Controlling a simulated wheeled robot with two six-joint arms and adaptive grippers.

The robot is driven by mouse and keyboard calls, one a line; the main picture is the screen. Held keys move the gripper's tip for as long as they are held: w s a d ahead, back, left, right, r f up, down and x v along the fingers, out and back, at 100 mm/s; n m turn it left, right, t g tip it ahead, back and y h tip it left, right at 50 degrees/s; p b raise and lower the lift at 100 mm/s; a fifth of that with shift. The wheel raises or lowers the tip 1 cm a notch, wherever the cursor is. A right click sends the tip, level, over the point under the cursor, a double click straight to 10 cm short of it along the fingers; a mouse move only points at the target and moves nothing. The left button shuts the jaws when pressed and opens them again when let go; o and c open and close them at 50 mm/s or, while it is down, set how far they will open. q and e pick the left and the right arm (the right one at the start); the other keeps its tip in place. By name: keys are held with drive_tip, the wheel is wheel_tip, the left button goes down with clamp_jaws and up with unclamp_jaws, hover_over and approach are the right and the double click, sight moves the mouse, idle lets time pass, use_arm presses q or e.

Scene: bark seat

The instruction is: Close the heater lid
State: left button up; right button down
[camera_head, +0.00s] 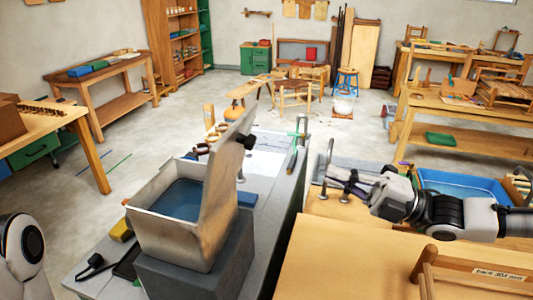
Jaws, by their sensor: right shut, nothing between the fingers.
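The heater (165,235) is a metal box on a dark grey block in the lower left of the head view. Blue water shows inside it. Its lid (226,180) stands raised, nearly upright, along the box's right side, with a black knob (250,141) facing right. My right gripper (330,180) is shut and empty, to the right of the lid and well apart from it, with its fingers pointing left. My left arm shows only in part at the lower left edge; its gripper is out of view.
The grey bench (262,240) carries a yellow block (121,230), a black tool (95,265) and clamps. A wooden table (370,262) and a blue tray (465,185) lie near my right arm. There is free room between the lid and my right gripper.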

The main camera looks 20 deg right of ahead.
sight(254, 144)
drive_tip(key=p+x, duration=0.4)
drive_tip(key=x, duration=0.9)
drive_tip(key=shift+s+a+r, duration=0.1)
drive_tip(key=shift+s+r, duration=0.05)
drive_tip(key=shift+a, duration=0.3)
drive_tip(key=shift+d, duration=0.15)
